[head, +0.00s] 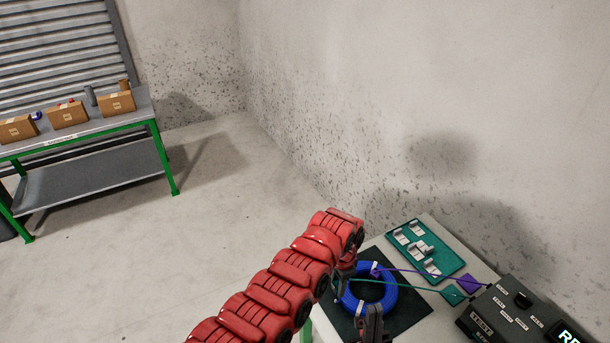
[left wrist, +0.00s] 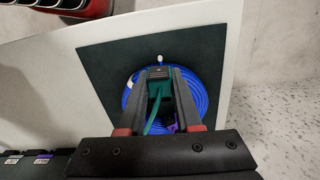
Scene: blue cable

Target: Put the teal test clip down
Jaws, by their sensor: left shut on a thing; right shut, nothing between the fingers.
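My left gripper (left wrist: 158,78) is shut on the teal test clip (left wrist: 157,90) in the left wrist view, directly over the blue cable coil (left wrist: 206,95). Whether the clip touches the coil I cannot tell. In the head view my left gripper (head: 343,284) is at the left side of the blue coil (head: 384,304), and the clip is largely hidden there. A teal lead (head: 405,286) runs from it to the right. My right gripper (head: 370,318) is shut and empty, at the coil's near edge. The coil lies on a dark mat (head: 410,314).
A purple clip (head: 376,272) is at the coil, with a purple lead running right. A black tester box (head: 510,315) stands at the right. A teal tray (head: 442,264) with several white parts lies behind. A green-legged bench (head: 90,180) with cartons stands far left.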

